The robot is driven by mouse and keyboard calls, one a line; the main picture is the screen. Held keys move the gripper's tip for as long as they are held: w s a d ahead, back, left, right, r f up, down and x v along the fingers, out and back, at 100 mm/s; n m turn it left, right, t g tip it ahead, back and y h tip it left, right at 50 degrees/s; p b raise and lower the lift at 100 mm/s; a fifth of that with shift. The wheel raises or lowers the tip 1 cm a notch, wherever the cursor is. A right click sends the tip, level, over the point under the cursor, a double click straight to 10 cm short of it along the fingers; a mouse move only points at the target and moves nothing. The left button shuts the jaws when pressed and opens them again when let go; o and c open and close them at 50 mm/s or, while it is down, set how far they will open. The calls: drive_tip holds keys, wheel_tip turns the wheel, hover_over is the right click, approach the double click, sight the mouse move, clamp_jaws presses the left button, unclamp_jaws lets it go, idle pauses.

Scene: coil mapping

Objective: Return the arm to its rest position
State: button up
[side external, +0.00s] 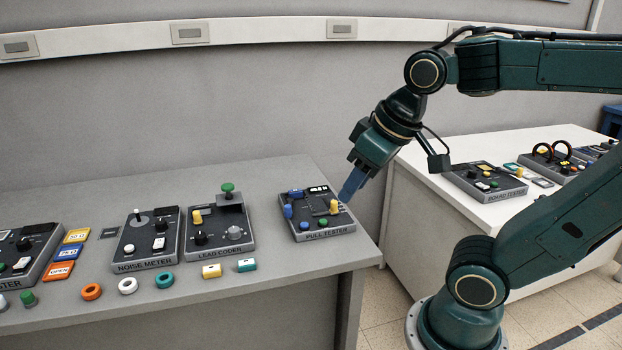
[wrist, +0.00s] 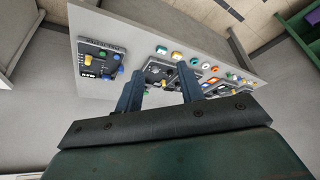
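My gripper (side external: 348,192) hangs from my green arm near the right end of the grey bench (side external: 295,265), tilted down. In the side view its blue fingers overlap the right edge of the pull tester (side external: 322,236); I cannot tell the exact height, but they look clear of it. In the wrist view the two fingers of my gripper (wrist: 161,70) stand apart, with nothing held between them. The pull tester (wrist: 98,64) shows to the left of the fingers there. No rest position is marked in either view.
The lead coder (side external: 220,232) and noise meter (side external: 147,238) stand farther left on the bench, with loose coloured rings and blocks along its front. A white table (side external: 440,215) with a board tester (side external: 484,183) stands at the right. Air above the bench is clear.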

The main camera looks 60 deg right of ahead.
drive_tip(key=s, duration=0.1)
drive_tip(key=s+a+f, duration=0.1)
drive_tip(key=s, duration=0.1)
drive_tip(key=shift+a+n, duration=0.2)
drive_tip(key=shift+n, duration=0.2)
idle(3.7)
